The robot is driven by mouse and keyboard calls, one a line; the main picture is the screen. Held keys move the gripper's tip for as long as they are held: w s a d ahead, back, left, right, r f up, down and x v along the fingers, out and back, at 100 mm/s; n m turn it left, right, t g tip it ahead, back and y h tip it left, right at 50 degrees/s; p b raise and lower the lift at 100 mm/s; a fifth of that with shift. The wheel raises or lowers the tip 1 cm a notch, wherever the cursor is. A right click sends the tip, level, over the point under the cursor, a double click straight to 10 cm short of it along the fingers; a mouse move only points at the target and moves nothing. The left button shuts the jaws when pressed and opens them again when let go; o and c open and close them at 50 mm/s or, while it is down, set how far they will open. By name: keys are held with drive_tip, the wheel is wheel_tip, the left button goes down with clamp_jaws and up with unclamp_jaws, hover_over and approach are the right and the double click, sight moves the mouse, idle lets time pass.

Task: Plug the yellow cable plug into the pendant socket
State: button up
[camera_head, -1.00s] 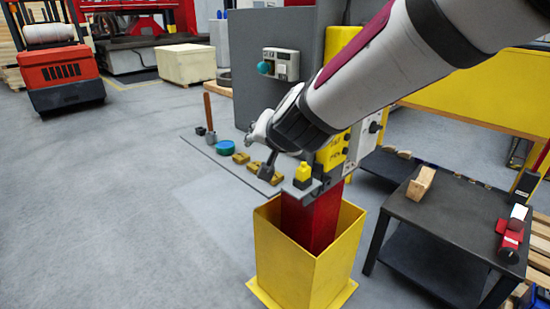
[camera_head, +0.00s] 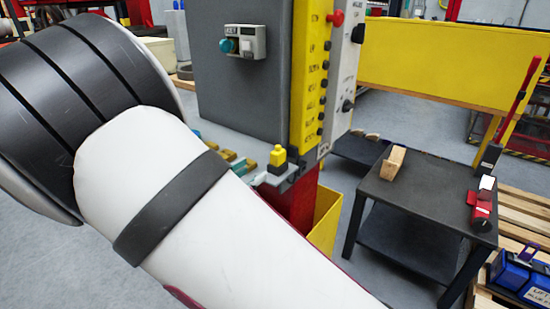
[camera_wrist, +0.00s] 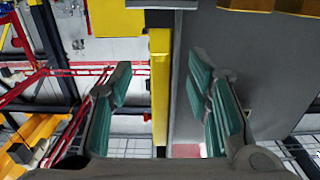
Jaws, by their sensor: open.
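The yellow cable plug (camera_head: 278,156) stands upright on a small grey bracket (camera_head: 277,178) in the head view, low on the front of the post. Above and to the right is the yellow pendant panel (camera_head: 312,75) with a column of black buttons and a red knob. I cannot tell which part of it is the socket. My gripper (camera_wrist: 162,64) shows in the wrist view with its two teal-padded fingers apart and nothing between them. In the head view my arm hides my gripper. The plug cannot be made out in the wrist view.
A grey cabinet (camera_head: 238,100) carries a small box with a teal knob (camera_head: 243,42). A dark table (camera_head: 430,185) holds a wooden block (camera_head: 393,163) and a red tool (camera_head: 481,211). A blue case (camera_head: 522,275) sits at the lower right. Gray floor lies between.

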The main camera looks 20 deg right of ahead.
sight(274, 158)
drive_tip(key=x, duration=1.1)
drive_tip(key=shift+w+d+f+b, duration=0.15)
drive_tip(key=shift+d+b, duration=0.1)
drive_tip(key=shift+b, duration=0.15)
clamp_jaws()
